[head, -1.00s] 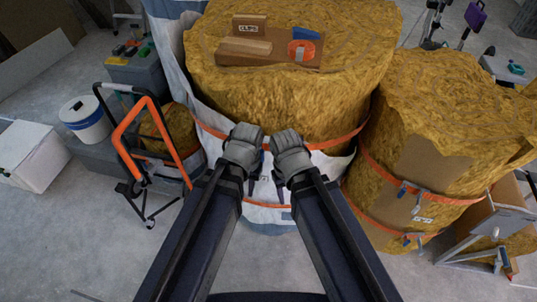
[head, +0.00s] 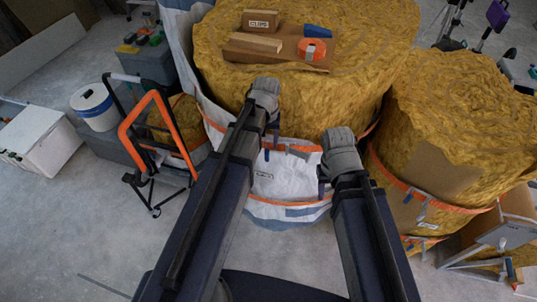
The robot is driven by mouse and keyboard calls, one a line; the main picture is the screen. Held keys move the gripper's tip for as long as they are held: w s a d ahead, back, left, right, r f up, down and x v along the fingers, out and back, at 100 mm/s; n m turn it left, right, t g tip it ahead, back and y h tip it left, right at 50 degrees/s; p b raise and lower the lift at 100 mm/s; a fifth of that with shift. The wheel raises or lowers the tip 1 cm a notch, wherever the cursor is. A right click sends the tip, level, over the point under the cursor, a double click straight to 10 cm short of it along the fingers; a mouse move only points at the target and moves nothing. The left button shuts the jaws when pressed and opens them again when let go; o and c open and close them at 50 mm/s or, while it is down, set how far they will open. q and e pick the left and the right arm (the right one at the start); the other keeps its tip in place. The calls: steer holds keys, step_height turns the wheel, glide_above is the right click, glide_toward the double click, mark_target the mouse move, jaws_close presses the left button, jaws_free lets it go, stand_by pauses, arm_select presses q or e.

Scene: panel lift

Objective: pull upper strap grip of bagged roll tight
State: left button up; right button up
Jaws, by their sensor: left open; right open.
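The bagged roll (head: 290,95) is a large yellow fibrous roll, with a white and blue bag (head: 285,180) around its lower part. The orange upper strap (head: 313,148) crosses its front. A small grey piece (head: 297,152) hangs on this strap between my grippers; I cannot tell for sure that it is the strap grip. My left gripper (head: 272,138) is open at the roll's front, close to the upper strap. My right gripper (head: 322,184) is open, lower and to the right, in front of the bag. Both appear empty, their fingers partly hidden by the wrists.
On the roll's top lies a brown board (head: 275,57) with wood blocks and an orange tape roll (head: 311,49). Another strapped roll (head: 455,125) stands close on the right. An orange-framed cart (head: 150,120) stands left. Floor at front left is clear.

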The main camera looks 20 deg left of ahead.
mark_target(267, 149)
arm_select(q)
step_height(267, 149, down, 7)
steer(key=b, duration=0.6)
steer(key=shift+r, duration=0.1)
jaws_close()
stand_by(1.2)
